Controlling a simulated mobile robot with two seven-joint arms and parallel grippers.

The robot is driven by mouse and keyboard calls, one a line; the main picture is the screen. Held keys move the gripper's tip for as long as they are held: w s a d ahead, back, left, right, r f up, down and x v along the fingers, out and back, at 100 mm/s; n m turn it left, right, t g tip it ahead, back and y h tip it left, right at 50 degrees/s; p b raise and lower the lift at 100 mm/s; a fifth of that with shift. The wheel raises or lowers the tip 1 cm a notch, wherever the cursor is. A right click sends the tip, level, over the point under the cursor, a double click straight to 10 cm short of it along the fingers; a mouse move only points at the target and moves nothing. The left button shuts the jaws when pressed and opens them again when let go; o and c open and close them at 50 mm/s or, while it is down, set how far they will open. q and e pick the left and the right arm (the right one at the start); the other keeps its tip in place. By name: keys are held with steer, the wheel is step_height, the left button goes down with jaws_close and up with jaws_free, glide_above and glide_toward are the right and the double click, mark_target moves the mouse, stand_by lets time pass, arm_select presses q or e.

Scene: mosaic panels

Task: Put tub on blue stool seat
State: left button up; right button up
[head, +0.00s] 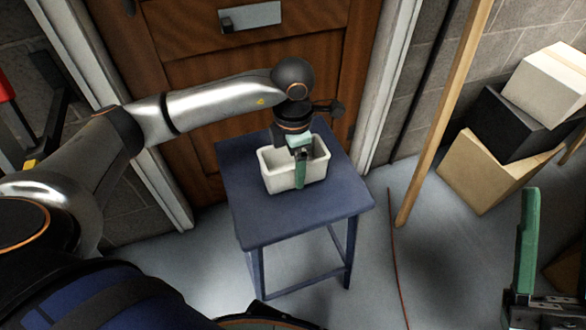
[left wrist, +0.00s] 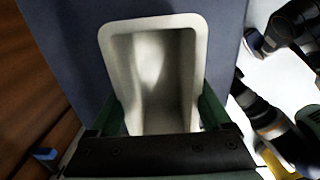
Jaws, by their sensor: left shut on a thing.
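The white rectangular tub (head: 279,181) is upright over the middle of the blue stool seat (head: 265,224) in the head view. Its base looks to be at the seat, but I cannot tell whether it touches. My left gripper (head: 300,164) reaches down from above and is shut on the tub. In the left wrist view the tub (left wrist: 153,22) looks empty, with a green finger on each side of it, and the blue seat (left wrist: 75,35) lies behind it. At the lower right of the head view a green finger of my right gripper (head: 526,250) shows; its opening is unclear.
A brown wooden door (head: 185,75) stands right behind the stool. A wooden pole (head: 440,115) leans at the right. Stacked boxes (head: 490,170) stand against the block wall. A thin red cable (head: 398,260) lies on the grey floor right of the stool.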

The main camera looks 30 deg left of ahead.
arm_select(q)
steer(key=shift+f, duration=0.7)
steer(key=shift+f+b, duration=0.2)
steer(key=shift+b, duration=0.1)
steer(key=o, duration=1.2)
steer(key=shift+o, duration=0.2)
